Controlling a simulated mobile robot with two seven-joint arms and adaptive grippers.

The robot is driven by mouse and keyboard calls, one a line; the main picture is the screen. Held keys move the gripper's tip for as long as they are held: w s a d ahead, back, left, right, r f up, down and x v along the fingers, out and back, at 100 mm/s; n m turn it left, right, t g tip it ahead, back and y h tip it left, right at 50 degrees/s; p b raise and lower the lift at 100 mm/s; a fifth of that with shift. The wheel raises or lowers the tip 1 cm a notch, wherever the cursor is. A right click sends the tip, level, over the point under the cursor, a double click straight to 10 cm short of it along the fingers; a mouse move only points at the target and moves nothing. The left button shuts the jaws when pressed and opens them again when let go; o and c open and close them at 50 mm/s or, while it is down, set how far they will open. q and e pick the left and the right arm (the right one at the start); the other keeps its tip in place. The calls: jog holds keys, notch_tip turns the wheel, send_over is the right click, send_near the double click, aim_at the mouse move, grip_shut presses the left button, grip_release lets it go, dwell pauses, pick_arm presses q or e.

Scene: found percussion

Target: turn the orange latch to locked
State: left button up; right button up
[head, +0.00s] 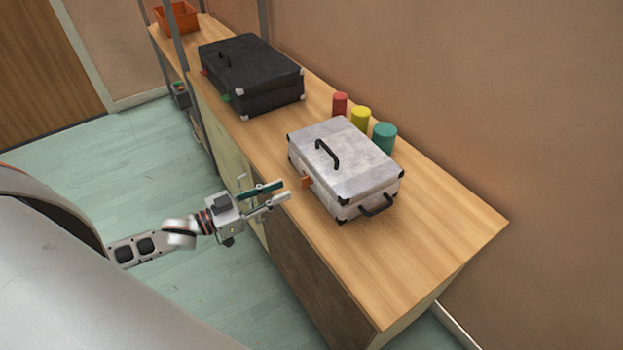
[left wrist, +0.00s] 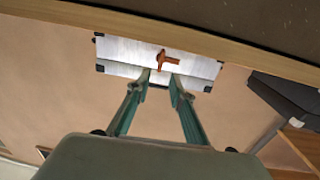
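The orange latch (head: 307,182) is on the front side of the silver case (head: 350,156), which sits on the wooden counter. In the left wrist view the orange latch (left wrist: 168,60) shows as a small T shape, with the silver case (left wrist: 120,50) behind it. My left gripper (head: 287,190) is at the counter's front edge, pointing at the latch and a little short of it. Its fingers are apart, with nothing between them; the left wrist view also shows the open fingers (left wrist: 164,78) just below the latch. My right gripper is not in view.
A black case (head: 250,75) stands farther along the wooden counter (head: 440,225). Red (head: 340,104), yellow (head: 360,118) and teal (head: 384,137) cylinders stand behind the silver case, near the wall. An orange bin (head: 177,20) is at the far end. The counter's near end is clear.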

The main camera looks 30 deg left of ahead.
aim_at(305, 183)
pick_arm(q)
jog(key=x, duration=0.6)
jog(key=shift+w+d, duration=0.25)
jog(key=shift+w, duration=0.05)
grip_shut()
